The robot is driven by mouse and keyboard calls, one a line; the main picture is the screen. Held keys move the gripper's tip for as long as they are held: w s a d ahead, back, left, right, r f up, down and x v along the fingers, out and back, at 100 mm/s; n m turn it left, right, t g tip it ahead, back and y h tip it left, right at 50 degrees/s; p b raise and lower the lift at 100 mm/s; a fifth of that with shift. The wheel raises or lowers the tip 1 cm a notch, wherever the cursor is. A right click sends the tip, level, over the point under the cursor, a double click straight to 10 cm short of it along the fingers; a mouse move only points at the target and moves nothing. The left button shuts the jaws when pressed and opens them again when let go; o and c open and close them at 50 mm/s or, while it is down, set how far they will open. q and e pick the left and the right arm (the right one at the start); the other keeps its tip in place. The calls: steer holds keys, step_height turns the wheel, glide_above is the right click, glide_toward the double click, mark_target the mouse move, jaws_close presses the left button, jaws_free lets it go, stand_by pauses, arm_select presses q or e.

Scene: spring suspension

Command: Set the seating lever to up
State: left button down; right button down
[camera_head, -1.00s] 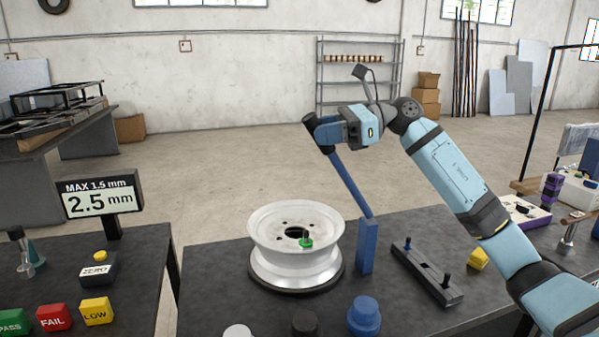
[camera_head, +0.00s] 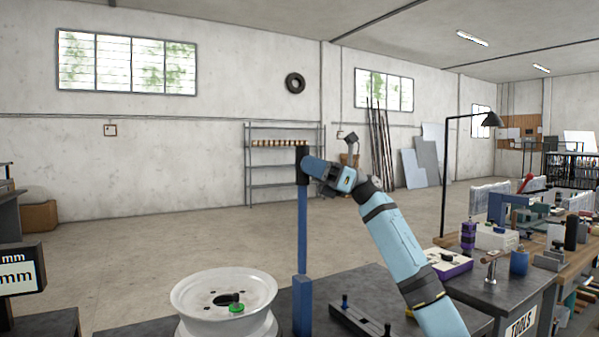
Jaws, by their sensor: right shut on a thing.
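The seating lever is a blue bar (camera_head: 302,230) that stands upright from a blue post (camera_head: 302,305) on the dark bench. Its black grip (camera_head: 302,166) is at the top. My right gripper (camera_head: 306,170) is shut on this grip, reaching in from the right. The fingers are partly hidden against the dark grip. A white wheel rim (camera_head: 225,289) with a green-and-black part (camera_head: 236,306) in it sits left of the post. My left gripper is not in view.
A dark fixture bar (camera_head: 358,320) with pegs lies right of the post. A display (camera_head: 20,270) stands at the far left. A side bench (camera_head: 500,290) at the right carries a purple-edged box (camera_head: 447,264), tools and a lamp (camera_head: 491,119). Open floor lies behind the bench.

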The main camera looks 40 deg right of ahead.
steer(key=shift+d, duration=0.1)
steer(key=c, duration=0.8)
jaws_free()
steer(key=shift+s+d, duration=0.1)
steer(key=v, duration=1.3)
steer(key=shift+d+f, duration=0.2)
steer(key=shift+d, duration=0.15)
steer(key=shift+s, duration=0.15)
